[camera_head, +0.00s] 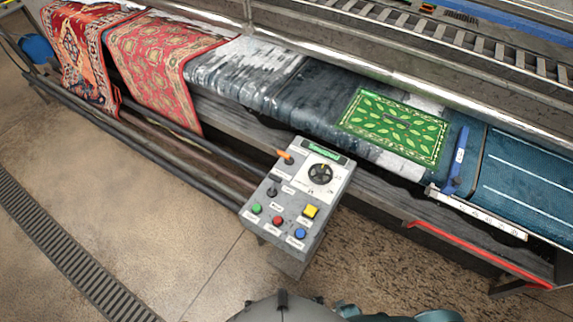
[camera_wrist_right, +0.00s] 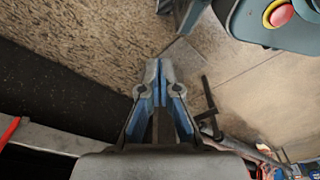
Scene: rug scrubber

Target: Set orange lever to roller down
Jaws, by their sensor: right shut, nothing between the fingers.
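A grey control box (camera_head: 297,197) stands in front of the rug machine in the head view. The orange lever (camera_head: 284,155) is at its upper left, tilted up and to the left. A black lever (camera_head: 273,184) sits below it, and a round black dial (camera_head: 320,174) is to its right. The box's labels are too small to read. My right gripper (camera_wrist_right: 158,66) is shut and empty in the right wrist view, above the floor and away from the box. My left gripper does not show in either view.
Green, red, blue and yellow (camera_head: 310,211) buttons are on the box. A small green rug (camera_head: 395,127) lies on the machine bed. Red patterned rugs (camera_head: 160,62) hang at left. A red bar (camera_head: 480,255) runs along the front right. The floor (camera_head: 150,210) at left is clear.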

